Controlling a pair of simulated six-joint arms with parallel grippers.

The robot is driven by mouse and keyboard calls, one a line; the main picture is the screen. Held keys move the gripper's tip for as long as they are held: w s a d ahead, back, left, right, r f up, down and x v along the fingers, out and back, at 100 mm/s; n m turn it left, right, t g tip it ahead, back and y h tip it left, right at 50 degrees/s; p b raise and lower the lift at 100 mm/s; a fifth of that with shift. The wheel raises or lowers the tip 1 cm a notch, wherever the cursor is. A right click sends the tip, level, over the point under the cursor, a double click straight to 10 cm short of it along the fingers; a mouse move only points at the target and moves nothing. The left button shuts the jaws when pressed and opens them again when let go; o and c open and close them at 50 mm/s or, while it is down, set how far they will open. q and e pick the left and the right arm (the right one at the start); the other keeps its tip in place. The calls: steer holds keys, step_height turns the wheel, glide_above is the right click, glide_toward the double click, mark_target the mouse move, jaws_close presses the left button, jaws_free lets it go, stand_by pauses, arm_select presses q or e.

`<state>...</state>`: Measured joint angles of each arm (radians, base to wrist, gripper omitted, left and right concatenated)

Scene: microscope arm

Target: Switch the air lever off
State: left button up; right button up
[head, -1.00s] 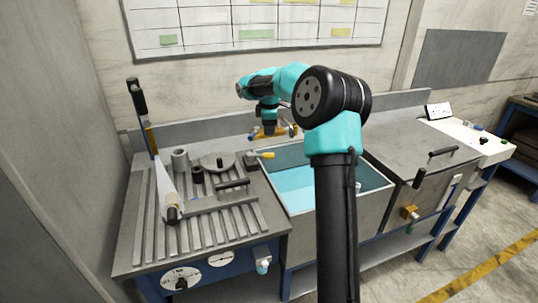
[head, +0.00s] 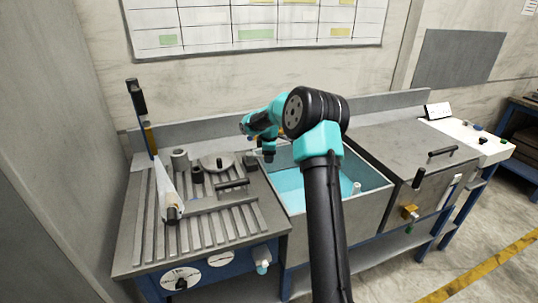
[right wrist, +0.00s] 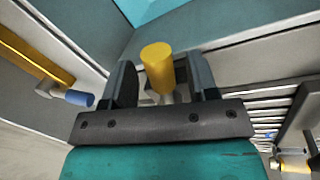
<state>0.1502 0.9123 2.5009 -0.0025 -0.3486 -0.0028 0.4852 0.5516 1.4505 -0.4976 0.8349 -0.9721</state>
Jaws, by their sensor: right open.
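A lever with a yellow cylindrical end (right wrist: 158,66) shows in the right wrist view; I take it to be the air lever. My right gripper (right wrist: 164,82) is open, with one finger on each side of the yellow end. Whether a finger touches it I cannot tell. In the head view my right gripper (head: 268,154) is over the left rim of the sink, beside a small dark block (head: 250,160). The yellow end is mostly hidden there by the gripper. My left gripper is not in view.
The sink (head: 375,204) with a turquoise inside lies below my right arm. A ribbed drainboard (head: 240,222) with cups, a round lid and a black handle is left of it. A lidded steel unit (head: 400,150) is at right.

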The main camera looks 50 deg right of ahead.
jaws_close()
stand_by(0.6)
